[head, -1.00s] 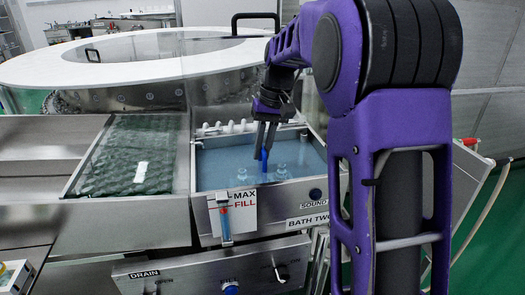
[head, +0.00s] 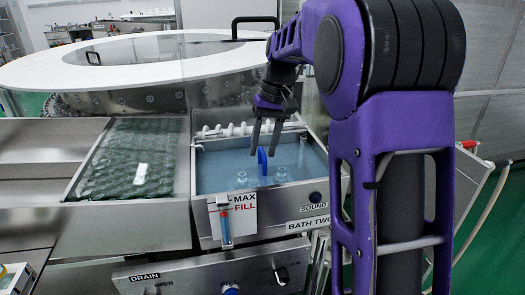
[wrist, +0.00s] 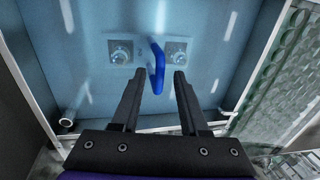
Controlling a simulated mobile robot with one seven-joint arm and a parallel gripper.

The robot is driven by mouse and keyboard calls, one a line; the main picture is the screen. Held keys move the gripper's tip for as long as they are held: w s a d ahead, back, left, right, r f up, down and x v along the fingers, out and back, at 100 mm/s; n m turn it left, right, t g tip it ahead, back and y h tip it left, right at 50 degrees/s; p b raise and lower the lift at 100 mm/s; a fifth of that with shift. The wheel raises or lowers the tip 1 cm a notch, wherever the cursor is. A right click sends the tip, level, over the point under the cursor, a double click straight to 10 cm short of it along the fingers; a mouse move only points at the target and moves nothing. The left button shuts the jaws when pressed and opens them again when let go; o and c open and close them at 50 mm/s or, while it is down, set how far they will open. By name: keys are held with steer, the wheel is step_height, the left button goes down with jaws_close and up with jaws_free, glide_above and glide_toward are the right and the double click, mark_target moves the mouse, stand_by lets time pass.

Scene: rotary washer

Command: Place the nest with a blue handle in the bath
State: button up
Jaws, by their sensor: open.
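The nest's blue handle (head: 262,161) stands upright in the bath (head: 212,172), which holds bluish water. The handle also shows in the wrist view (wrist: 157,66), between two square plates with round pieces (wrist: 121,52). In the head view these appear as two pale, clear shapes (head: 281,174) in the water beside the handle. How the handle joins them is hard to see. My gripper (head: 264,149) is open and empty just above the handle. In the wrist view its fingers (wrist: 159,76) are spread to either side of the handle, with gaps between.
A tray section with a green textured surface (head: 125,165) lies left of the bath. A large white ring-topped washer (head: 30,72) stands behind. The bath's metal walls and a row of white fittings (head: 225,130) border the water.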

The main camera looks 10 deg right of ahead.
step_height(320, 180, up, 10)
steer(key=d+p, duration=0.2)
